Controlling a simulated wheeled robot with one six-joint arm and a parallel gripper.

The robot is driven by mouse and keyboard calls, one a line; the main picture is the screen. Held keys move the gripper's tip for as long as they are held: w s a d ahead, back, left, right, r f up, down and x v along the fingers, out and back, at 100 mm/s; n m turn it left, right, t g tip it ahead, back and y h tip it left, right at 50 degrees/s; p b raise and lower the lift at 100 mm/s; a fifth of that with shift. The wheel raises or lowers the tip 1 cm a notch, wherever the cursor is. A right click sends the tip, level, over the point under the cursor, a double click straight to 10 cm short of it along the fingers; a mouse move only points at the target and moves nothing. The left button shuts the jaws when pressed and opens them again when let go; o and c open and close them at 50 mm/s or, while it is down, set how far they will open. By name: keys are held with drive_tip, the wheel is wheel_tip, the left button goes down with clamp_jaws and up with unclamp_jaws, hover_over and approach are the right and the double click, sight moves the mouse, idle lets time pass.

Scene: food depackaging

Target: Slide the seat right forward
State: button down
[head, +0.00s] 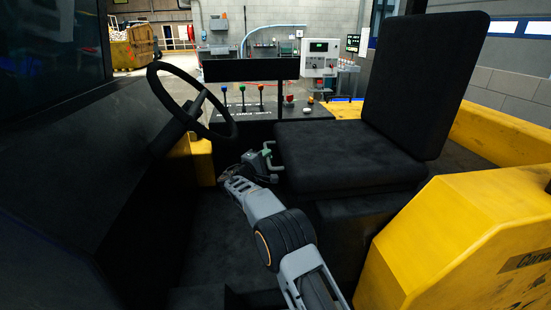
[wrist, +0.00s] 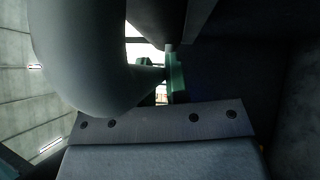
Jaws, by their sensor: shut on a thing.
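The seat (head: 345,155) has a black cushion and a tall black backrest on the right of the cab. It faces the steering wheel. My gripper (head: 255,164) is low at the cushion's front left edge, shut on a pale grey bar (head: 271,158) there. The wrist view shows a thick grey curved tube (wrist: 85,60) close up, seemingly the same bar, and a green part (wrist: 176,80) beyond it. The fingertips and their exact grip are hidden. The rail under the seat is in dark shadow.
A black steering wheel (head: 190,100) stands to the left. A console (head: 262,111) with coloured levers lies behind the seat's front. A yellow body panel (head: 460,240) fills the lower right. The dark floor (head: 225,235) in front of the seat looks clear apart from my arm.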

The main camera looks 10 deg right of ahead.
drive_tip(key=shift+a, duration=0.3)
drive_tip(key=c, duration=1.6)
unclamp_jaws()
drive_tip(key=o, duration=0.3)
drive_tip(key=shift+a, duration=0.3)
drive_tip(key=shift+o, duration=0.9)
drive_tip(key=shift+d, duration=0.4)
drive_tip(key=b+v, duration=0.1)
drive_tip(key=v, duration=1.2)
drive_tip(key=shift+s+a, duration=0.2)
drive_tip(key=shift+s, duration=0.15)
drive_tip(key=shift+f, duration=0.1)
